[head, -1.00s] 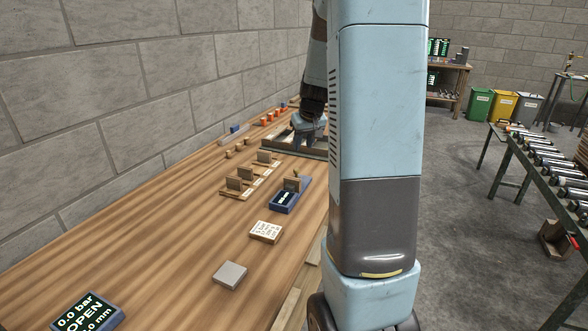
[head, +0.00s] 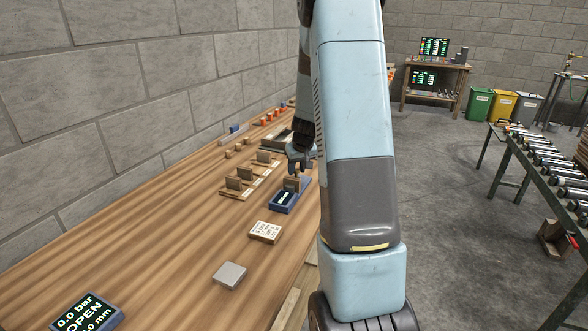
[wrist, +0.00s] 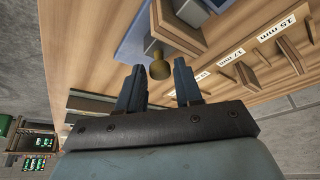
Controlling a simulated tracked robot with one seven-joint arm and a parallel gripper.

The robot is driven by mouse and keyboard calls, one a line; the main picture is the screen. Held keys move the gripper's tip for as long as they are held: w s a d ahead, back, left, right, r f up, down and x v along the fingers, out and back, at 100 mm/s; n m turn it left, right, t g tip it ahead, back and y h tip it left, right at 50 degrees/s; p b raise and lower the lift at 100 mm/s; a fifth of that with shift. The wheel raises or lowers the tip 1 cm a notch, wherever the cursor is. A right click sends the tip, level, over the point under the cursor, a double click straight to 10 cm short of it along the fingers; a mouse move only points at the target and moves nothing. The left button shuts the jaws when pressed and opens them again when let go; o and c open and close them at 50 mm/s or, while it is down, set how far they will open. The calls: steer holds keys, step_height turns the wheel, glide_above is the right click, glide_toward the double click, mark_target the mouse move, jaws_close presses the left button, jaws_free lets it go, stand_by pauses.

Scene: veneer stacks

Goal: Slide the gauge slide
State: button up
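The gauge is a blue unit with a dark display (head: 283,201) on the bench. Its slide shows as an upright wooden block (head: 292,184) behind the display. In the wrist view the wooden block (wrist: 180,30) carries a brass knob (wrist: 157,50), beside the blue base (wrist: 134,42). My gripper (head: 299,166) is above the far end of the gauge. In the wrist view its two fingers (wrist: 158,72) are apart, with the knob in line with the gap between them. I cannot tell whether either finger touches the knob.
A labelled wooden rack with upright pieces (head: 240,184) stands left of the gauge. A cream printed block (head: 265,231), a grey plate (head: 229,274) and a blue display box (head: 88,314) lie nearer. The stone wall (head: 130,100) borders the bench.

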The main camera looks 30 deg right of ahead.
steer(key=shift+c, duration=0.3)
jaws_close()
